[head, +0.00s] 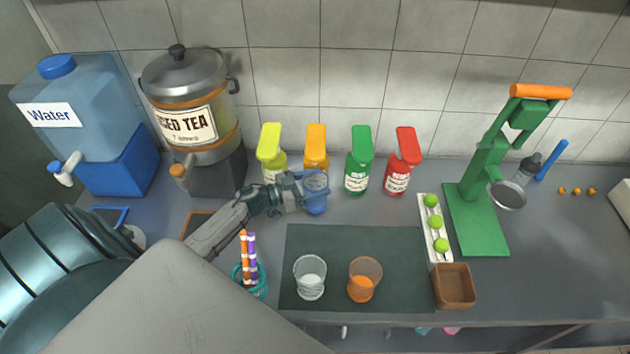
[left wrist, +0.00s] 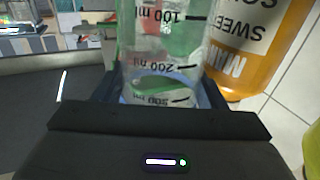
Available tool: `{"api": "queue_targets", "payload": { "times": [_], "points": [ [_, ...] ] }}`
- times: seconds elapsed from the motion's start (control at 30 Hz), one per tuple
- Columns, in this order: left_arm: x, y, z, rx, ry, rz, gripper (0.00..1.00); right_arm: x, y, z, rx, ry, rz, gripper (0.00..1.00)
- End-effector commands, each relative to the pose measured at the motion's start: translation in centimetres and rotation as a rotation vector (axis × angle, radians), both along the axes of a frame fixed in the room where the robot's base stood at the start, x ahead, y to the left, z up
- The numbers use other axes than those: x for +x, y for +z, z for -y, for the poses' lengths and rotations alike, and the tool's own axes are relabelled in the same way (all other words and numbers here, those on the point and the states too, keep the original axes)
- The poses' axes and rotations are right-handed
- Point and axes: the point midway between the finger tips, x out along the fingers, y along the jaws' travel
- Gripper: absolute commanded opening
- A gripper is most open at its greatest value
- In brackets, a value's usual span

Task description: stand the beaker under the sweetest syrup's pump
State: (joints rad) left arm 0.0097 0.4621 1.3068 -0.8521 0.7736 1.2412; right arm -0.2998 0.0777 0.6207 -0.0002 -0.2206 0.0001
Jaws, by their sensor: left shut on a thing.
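A clear beaker (head: 317,181) with millilitre marks is held by my left gripper (head: 303,192), just in front of the orange pump bottle (head: 316,146). The beaker also fills the middle of the left wrist view (left wrist: 165,60), between the jaws. There the orange bottle's label (left wrist: 235,55) is partly readable, with "MAN" and "SWEE". Yellow (head: 270,150), green (head: 359,160) and red (head: 403,160) pump bottles stand in the same row along the wall. Their label text is too small to read in the head view. I cannot tell whether the beaker touches the table. My right gripper is not in view.
A dark mat (head: 395,255) holds a glass of clear contents (head: 310,277) and one with orange liquid (head: 363,278). A green press (head: 480,215), a tray of limes (head: 425,215) and a brown bowl (head: 455,286) stand right. A straw cup (head: 250,280) is near my arm.

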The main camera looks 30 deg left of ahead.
Motion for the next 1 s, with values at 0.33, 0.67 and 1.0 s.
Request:
{"api": "queue_targets", "payload": {
  "times": [0.33,0.67,1.0],
  "points": [
    [0.0,-0.5,-0.1,0.000,0.001,0.000,0.31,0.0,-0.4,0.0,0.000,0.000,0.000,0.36],
    [0.0,-1.3,0.0,0.001,0.001,0.001,0.31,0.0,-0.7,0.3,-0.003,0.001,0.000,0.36],
    [0.0,-1.2,-0.1,0.001,0.001,0.001,0.86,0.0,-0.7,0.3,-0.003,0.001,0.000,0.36]
  ]
}}
